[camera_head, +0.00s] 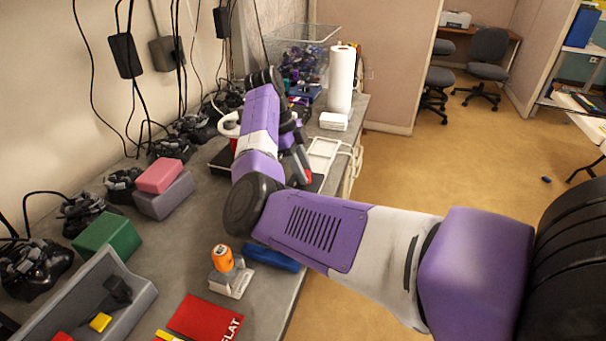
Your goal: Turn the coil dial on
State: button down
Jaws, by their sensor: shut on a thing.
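My arm reaches across the bench and bends down at its far end, over a machine with a dark base (318,183). Grey and red upright parts of this machine show just right of my arm. My gripper's fingertips are hidden behind my own arm, so I cannot see what they touch. I cannot make out a coil dial; the part of the machine behind my forearm is hidden.
A paper towel roll (341,80) and a clear bin (290,58) stand behind. In front are an orange item on a white stand (231,278), a red booklet (205,318), a grey tray (133,286), and green (106,240) and pink (159,176) blocks. Cables hang at the wall.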

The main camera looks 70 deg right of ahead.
dwell(0.4)
jog(key=c, duration=1.1)
grip_release()
jog(key=shift+w+r, duration=0.1)
jog(key=v, duration=0.7)
jog(key=shift+w+r, duration=0.1)
jog(key=shift+r, duration=0.2)
